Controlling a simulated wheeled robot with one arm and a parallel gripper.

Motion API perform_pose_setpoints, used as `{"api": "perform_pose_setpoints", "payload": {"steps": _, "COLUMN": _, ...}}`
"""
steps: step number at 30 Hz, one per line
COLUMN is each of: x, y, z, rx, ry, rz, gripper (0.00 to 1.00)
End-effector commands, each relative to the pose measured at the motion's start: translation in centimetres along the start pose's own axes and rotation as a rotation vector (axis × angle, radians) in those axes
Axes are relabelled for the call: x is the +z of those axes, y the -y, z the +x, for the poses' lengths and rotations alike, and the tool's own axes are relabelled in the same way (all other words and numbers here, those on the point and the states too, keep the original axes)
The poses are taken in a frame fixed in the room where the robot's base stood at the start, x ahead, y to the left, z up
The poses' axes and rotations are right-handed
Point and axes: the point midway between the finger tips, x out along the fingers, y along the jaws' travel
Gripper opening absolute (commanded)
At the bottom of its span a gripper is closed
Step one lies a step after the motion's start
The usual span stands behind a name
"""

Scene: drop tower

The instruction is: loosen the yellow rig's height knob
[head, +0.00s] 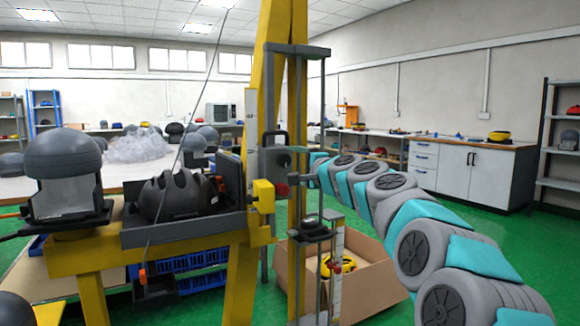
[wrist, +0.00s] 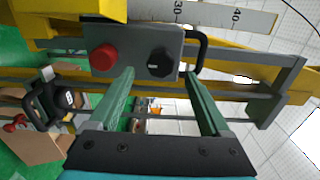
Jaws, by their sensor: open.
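The yellow rig (head: 268,60) stands upright in the middle of the head view. A grey plate on its carriage bears a red round knob (wrist: 103,58) and a black knob (wrist: 160,62) with a small white mark. Both also show in the head view, red (head: 282,190) below black (head: 283,160). The frames do not label which is the height knob. My gripper (wrist: 160,76) is open and empty, its green fingers pointing at the plate. In the wrist view the black knob lies between the fingertips and the red knob outside the left one. Contact cannot be told.
A black handle (wrist: 199,52) sticks out beside the black knob. A numbered scale (wrist: 215,15) runs along the rig. A black helmet (head: 178,195) rests in a tray at left. A cardboard box (head: 372,275) stands on the green floor below my arm.

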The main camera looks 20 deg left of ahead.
Motion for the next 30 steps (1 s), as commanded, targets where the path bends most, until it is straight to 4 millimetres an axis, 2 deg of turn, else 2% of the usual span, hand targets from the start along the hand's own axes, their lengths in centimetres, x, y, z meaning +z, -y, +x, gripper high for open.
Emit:
{"api": "perform_pose_setpoints", "payload": {"steps": 6, "x": 0.0, "y": -0.1, "z": -2.5, "rx": -0.001, "ry": 0.001, "rz": 0.002, "gripper": 0.81}}
{"api": "perform_pose_setpoints", "payload": {"steps": 12, "x": 0.0, "y": 0.1, "z": -3.8, "rx": -0.003, "ry": -0.001, "rz": 0.001, "gripper": 0.81}}
{"api": "perform_pose_setpoints", "payload": {"steps": 30, "x": 0.1, "y": -0.1, "z": -4.3, "rx": 0.004, "ry": 0.003, "rz": -0.007, "gripper": 0.81}}
